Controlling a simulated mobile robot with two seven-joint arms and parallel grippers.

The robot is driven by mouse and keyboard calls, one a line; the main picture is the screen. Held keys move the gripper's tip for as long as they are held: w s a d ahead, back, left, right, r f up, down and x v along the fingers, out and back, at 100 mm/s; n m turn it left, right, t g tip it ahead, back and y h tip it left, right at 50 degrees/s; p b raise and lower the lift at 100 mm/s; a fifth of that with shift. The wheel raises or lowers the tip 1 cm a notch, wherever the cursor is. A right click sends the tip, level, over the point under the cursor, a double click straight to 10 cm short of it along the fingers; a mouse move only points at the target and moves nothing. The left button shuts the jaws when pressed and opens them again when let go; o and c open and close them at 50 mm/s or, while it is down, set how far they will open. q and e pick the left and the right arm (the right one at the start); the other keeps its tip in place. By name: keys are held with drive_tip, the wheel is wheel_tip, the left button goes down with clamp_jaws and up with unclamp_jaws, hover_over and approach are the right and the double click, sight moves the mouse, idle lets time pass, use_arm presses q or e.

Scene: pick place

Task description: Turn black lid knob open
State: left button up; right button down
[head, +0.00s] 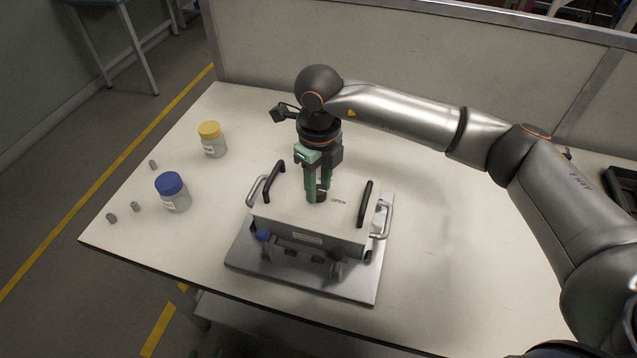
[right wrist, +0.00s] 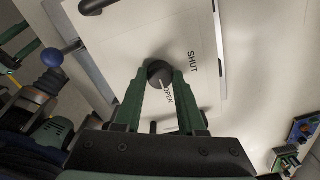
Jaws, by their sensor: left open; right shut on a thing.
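A box with a light lid (head: 285,205) sits on a grey base plate (head: 365,285) on the table. The black lid knob (head: 321,196) is on the middle of the lid, and it also shows in the right wrist view (right wrist: 159,73). My right gripper (head: 318,193) points down from above with its green fingers shut on the knob, one on each side. In the right wrist view, the knob's white pointer line aims toward the printed word OPEN (right wrist: 169,95); the word SHUT (right wrist: 192,62) is to the side. My left gripper is in neither view.
Black handles (head: 365,203) and metal side handles stand up around the lid. A yellow-lidded jar (head: 212,140), a blue-lidded jar (head: 173,192) and several small grey pieces (head: 111,217) are on the left. The table right of the box is clear.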

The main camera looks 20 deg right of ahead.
sight(318, 190)
drive_tip(key=shift+c, duration=2.4)
unclamp_jaws()
drive_tip(key=shift+r, duration=0.15)
wheel_tip(318, 190, up, 12)
drive_tip(key=shift+r, duration=0.15)
